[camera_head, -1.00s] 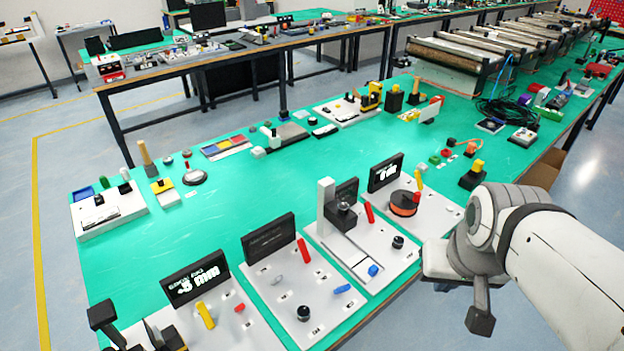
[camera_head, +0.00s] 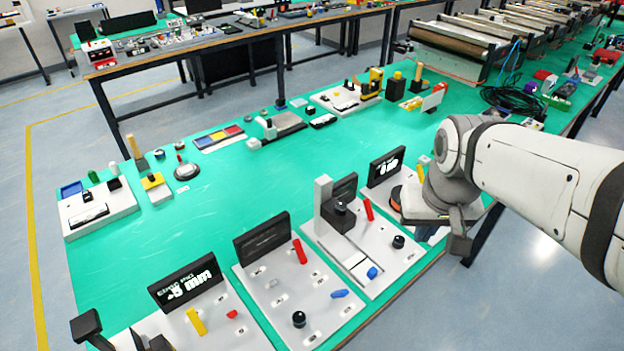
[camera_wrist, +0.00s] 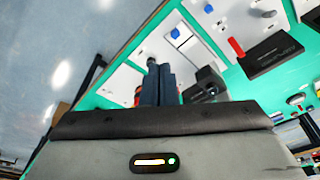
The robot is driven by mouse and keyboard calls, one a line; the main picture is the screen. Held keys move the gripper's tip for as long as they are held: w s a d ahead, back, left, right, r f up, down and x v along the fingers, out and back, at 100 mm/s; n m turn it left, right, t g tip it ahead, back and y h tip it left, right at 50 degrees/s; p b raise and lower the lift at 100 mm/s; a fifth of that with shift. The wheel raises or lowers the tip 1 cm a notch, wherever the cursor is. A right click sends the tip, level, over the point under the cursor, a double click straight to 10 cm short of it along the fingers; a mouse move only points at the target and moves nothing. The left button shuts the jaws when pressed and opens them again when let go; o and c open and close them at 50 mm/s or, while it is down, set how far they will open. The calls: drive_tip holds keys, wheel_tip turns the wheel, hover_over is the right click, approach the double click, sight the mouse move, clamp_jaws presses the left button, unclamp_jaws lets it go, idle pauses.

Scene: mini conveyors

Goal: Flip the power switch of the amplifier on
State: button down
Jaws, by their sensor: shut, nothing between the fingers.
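My gripper (camera_wrist: 158,72) shows in the wrist view as two dark fingers close together, with nothing between them. It is over or beside the near-right edge of the green table; its exact height is unclear. Several white panels with upright black displays and coloured levers stand along the table's near edge. I cannot tell which of them is the amplifier, and no power switch can be made out. One panel (camera_head: 335,243) has a red lever (camera_head: 368,209), a blue knob (camera_head: 372,272) and a black knob (camera_head: 398,242). The rightmost panel is partly hidden by my arm.
Another panel (camera_head: 257,284) with a red lever and a black knob stands to the left. A white tray (camera_head: 120,208) lies at the far left. Rollers (camera_head: 450,55) stand at the back right. The green table (camera_head: 225,215) is clear in its middle; open floor lies at right.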

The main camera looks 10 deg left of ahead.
drive_tip(key=w+a+f+n+g, duration=0.2)
drive_tip(key=w+a+n, duration=0.1)
drive_tip(key=w+a, duration=0.55)
drive_tip(key=n+g+h, duration=0.1)
drive_tip(key=n, duration=0.2)
hover_over(300, 252)
drive_tip(key=w+d, duration=0.3)
drive_tip(key=w, duration=0.1)
wheel_tip(300, 252, down, 7)
drive_tip(key=a+f+n, duration=0.2)
drive_tip(key=a+f, duration=0.4)
drive_tip(key=a, duration=0.1)
drive_tip(key=shift+w+a+g+h, duration=0.25)
drive_tip(key=shift+a+g+h, duration=0.1)
drive_tip(key=shift+g+h, duration=0.05)
drive_tip(key=shift+f, duration=0.15)
drive_tip(key=f, duration=0.3)
drive_tip(key=d+f+p, duration=0.1)
drive_tip(key=f, duration=0.2)
drive_tip(key=s+f+p, duration=0.1)
drive_tip(key=f, duration=0.2)
drive_tip(key=shift+s+d+f, duration=0.1)
drive_tip(key=shift+d+f, duration=0.1)
drive_tip(key=shift+f, duration=0.15)
